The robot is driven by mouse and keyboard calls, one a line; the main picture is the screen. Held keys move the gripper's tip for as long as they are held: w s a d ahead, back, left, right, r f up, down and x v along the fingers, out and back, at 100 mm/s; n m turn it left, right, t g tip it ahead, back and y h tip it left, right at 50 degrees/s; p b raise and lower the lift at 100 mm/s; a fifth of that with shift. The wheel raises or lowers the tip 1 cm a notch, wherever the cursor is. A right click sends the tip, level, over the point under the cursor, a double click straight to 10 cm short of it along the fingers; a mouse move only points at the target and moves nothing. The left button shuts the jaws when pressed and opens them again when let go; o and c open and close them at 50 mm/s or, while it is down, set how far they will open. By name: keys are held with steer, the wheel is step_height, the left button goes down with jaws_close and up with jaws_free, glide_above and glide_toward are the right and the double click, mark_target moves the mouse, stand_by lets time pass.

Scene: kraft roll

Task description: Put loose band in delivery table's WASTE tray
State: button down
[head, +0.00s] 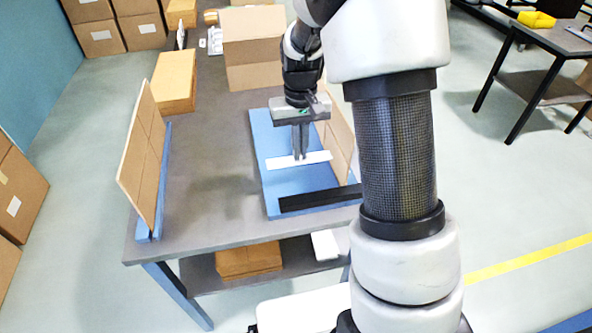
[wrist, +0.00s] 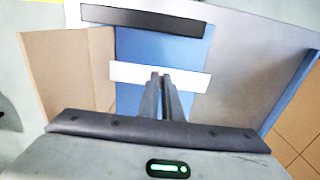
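A white strip (head: 285,162) lies across or just above a blue board on the table; it may be the loose band, but I cannot tell for sure. My gripper (head: 300,157) points down at the middle of this strip. In the wrist view, my gripper's fingertips (wrist: 160,74) overlap the white strip (wrist: 190,78). The fingers are close together, and I cannot tell whether they pinch it. A black strip (head: 318,198) lies along the near end of the blue board (head: 285,182). At the upper right stands another table (head: 553,40) with a yellow item (head: 537,19). I can read no WASTE label.
An upright cardboard sheet (head: 145,150) stands at the grey table's (head: 205,215) left edge, and another (head: 340,135) beside the blue board. Boxes (head: 252,45) stand at the far end. Open floor (head: 490,190) lies between the two tables.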

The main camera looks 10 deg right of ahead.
step_height(320, 180, down, 8)
steer(key=shift+r+b, duration=0.15)
steer(key=shift+b, duration=0.35)
steer(key=c, duration=1.9)
jaws_free()
steer(key=shift+c, duration=0.2)
